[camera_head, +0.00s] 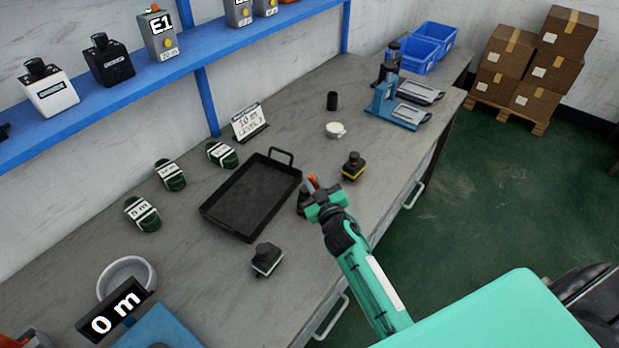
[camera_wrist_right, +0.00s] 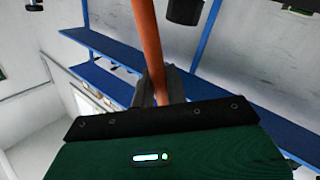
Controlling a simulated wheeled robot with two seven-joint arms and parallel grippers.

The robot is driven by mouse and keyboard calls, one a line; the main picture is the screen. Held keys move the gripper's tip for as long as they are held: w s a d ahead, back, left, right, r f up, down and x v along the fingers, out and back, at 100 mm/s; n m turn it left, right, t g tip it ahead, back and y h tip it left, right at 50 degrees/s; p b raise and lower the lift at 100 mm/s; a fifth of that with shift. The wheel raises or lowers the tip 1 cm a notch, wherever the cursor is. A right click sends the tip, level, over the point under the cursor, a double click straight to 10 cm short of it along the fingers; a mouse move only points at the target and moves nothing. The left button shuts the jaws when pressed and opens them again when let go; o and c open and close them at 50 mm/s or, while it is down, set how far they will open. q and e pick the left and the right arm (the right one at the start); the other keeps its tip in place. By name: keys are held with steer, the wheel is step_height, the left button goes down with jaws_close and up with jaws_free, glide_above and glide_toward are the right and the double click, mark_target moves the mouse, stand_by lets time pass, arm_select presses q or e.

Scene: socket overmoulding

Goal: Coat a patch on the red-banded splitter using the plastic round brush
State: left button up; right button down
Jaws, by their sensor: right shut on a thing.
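My right gripper (camera_head: 322,202) reaches in from the lower right, over the table just right of the black tray. It is shut on the plastic round brush, whose orange handle (camera_wrist_right: 149,42) runs up through the right wrist view. In the head view a small orange part of it (camera_head: 313,180) shows beside the fingers. A dark splitter with a reddish band (camera_head: 302,201) stands close beside the gripper, partly hidden by it. I cannot tell whether the brush touches it, and the bristles are not clearly visible. My left gripper is not in view.
A yellow-banded splitter (camera_head: 353,167) stands right of the gripper, and a pale-banded one (camera_head: 267,259) stands nearer. The black tray (camera_head: 210,212) looks empty. A white round dish (camera_head: 335,130), a black cylinder (camera_head: 332,101) and a blue fixture (camera_head: 405,117) stand farther back.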

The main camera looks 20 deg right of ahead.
mark_target(312, 177)
steer(key=shift+s+a+f, duration=0.1)
steer(key=shift+s+a, duration=0.05)
steer(key=shift+a, duration=0.3)
steer(key=shift+w+a+f+b, duration=0.1)
steer(key=shift+w+a+b, duration=0.3)
steer(key=shift+w, duration=0.5)
steer(key=shift+w+a+b, duration=0.3)
steer(key=shift+w+a, duration=0.15)
steer(key=shift+w, duration=0.45)
steer(key=shift+s+d+p, duration=0.25)
steer(key=shift+s, duration=0.25)
steer(key=shift+s+d+p, duration=0.2)
steer(key=shift+s, duration=0.25)
steer(key=shift+s+d, duration=0.25)
steer(key=shift+s, duration=0.2)
steer(key=shift+s+d, duration=0.2)
steer(key=shift+s, duration=0.25)
steer(key=shift+p, duration=0.3)
step_height(312, 177, up, 6)
steer(key=p, duration=0.5)
